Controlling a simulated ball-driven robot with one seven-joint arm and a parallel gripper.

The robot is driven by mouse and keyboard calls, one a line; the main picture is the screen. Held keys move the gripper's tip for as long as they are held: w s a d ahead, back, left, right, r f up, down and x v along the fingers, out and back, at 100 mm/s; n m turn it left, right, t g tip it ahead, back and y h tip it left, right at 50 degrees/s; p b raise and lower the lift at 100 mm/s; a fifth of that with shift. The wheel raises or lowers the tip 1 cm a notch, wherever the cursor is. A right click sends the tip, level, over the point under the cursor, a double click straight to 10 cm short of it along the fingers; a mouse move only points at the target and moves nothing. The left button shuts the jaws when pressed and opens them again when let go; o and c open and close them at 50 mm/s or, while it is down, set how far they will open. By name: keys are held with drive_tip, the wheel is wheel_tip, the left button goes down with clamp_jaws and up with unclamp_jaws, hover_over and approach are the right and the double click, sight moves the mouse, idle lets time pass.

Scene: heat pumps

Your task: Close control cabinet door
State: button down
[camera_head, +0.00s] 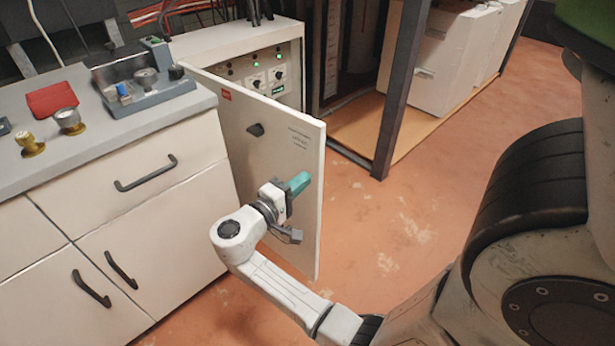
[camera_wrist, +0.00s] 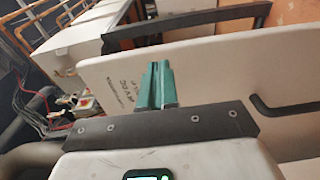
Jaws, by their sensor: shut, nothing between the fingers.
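The control cabinet (camera_head: 235,40) is a white box with knobs and small green lights on its front panel (camera_head: 262,78). Its white door (camera_head: 280,150) stands wide open, swung out towards the camera beside the counter. The door has a small black latch (camera_head: 256,130), a red label and some printed text. My gripper (camera_head: 298,183) has teal fingers, shut and empty, in front of the door's face near its free edge. In the wrist view the shut fingers (camera_wrist: 158,85) point at a white panel with print (camera_wrist: 210,70). I cannot tell whether they touch it.
A white counter (camera_head: 110,135) with drawers and black handles stands at the left, next to the door. A grey device (camera_head: 145,85), a red pouch (camera_head: 52,98) and brass parts lie on it. A dark metal post (camera_head: 402,90) stands behind. Orange floor (camera_head: 400,215) is clear to the right.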

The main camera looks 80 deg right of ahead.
drive_tip(key=shift+x, duration=1.4)
